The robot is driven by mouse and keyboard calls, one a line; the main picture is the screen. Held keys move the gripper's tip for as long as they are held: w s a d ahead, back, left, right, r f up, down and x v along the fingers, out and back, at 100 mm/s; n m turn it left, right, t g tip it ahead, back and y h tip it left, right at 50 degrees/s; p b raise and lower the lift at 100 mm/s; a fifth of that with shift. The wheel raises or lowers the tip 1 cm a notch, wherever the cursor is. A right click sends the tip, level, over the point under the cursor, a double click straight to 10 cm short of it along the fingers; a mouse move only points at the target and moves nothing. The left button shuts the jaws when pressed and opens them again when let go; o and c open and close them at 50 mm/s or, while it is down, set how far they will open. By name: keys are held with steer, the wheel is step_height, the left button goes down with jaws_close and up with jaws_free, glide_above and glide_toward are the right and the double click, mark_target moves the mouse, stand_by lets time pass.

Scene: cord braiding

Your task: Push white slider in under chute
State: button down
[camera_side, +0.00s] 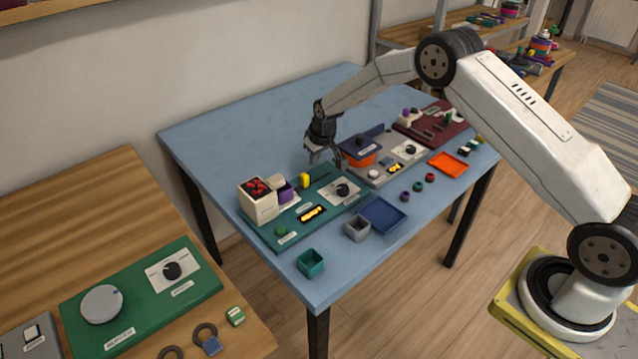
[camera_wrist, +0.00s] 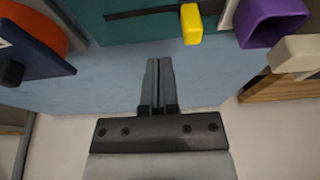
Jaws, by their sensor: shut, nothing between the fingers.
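A purple square tube (camera_wrist: 270,22), which looks like the chute, stands at the top right of the wrist view. It also shows on the green board in the side view (camera_side: 286,192). A cream-white block (camera_wrist: 298,53) sits beside it, nearer the wrist camera; it may be the white slider, but I cannot tell for sure. In the side view a similar light block (camera_side: 275,181) is next to the tube. My gripper (camera_wrist: 158,62) is shut and empty. In the side view my gripper (camera_side: 324,160) hangs at the green board's far edge, apart from tube and block.
A yellow knob (camera_wrist: 191,24) stands on the green board between my gripper and the tube. A cream box with red contents (camera_side: 257,203) is at the board's left. A blue panel (camera_wrist: 30,50) with an orange part is left in the wrist view. Blue tabletop behind the board is clear.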

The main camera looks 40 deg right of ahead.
step_height(320, 180, up, 7)
stand_by(0.7)
steer(key=s+a+r, duration=0.1)
steer(key=s+r, duration=0.1)
steer(key=s, duration=0.9)
steer(key=s+a+r, duration=0.1)
steer(key=s+a, duration=0.1)
steer(key=s, duration=0.9)
steer(key=s+a+r, duration=0.1)
steer(key=s+r, duration=0.1)
steer(key=s, duration=0.9)
steer(key=shift+s+a+r+g, duration=0.3)
steer(key=shift+s+r+g, duration=0.05)
steer(key=shift+s+g, duration=0.05)
